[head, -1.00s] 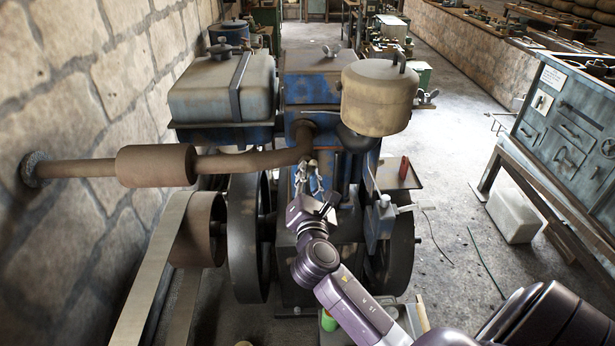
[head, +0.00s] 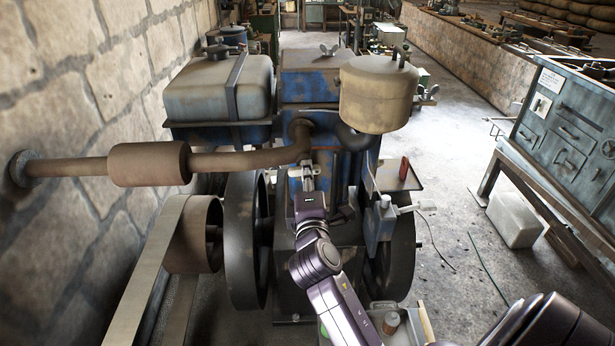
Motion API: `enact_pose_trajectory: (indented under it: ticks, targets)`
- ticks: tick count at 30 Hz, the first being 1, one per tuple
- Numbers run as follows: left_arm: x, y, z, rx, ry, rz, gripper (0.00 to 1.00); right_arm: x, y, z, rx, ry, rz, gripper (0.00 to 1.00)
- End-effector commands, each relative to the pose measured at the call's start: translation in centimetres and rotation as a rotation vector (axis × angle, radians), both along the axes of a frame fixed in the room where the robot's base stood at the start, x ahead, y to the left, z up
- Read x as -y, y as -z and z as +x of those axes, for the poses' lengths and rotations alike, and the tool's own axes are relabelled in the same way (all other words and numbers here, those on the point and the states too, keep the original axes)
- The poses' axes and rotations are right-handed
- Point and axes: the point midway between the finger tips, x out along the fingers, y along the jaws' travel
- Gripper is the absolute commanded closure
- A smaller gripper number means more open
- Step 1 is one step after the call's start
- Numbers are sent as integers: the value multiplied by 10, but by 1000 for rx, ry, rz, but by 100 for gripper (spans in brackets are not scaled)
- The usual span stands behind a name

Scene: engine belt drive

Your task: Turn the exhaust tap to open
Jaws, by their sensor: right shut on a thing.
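The rusty exhaust pipe (head: 250,160) runs from the muffler on the left to an elbow (head: 300,134) on the blue engine (head: 325,90). My right gripper (head: 308,172) is at the engine's front face, just below that elbow. Its fingers are shut on a small part there, which appears to be the exhaust tap. The tap itself is mostly hidden by the fingers, so I cannot tell how its handle is set. My left gripper is not in view.
The muffler (head: 150,164) and pipe cross to the stone wall at left. Flywheels stand on both sides of my right arm, and a belt pulley (head: 195,235) is at left. A beige tank (head: 378,95) hangs above right.

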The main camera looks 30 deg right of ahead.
Motion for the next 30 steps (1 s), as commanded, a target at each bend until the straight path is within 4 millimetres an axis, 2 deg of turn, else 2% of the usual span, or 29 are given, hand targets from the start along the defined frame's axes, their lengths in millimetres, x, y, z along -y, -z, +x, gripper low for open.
enact_pose_trajectory:
  ticks: [9,23,24,28,30]
  targets:
    - [0,5,0,0,0,0,76,0,2,0,48,1,83,100]
    - [0,5,0,0,0,0,76,0,2,0,54,1,95,100]
    - [0,5,0,0,0,0,76,0,2,0,54,1,95,83]
    - [0,5,0,0,0,0,76,0,2,0,54,1,94,69]
    - [0,5,0,0,0,0,76,0,2,0,54,1,94,68]
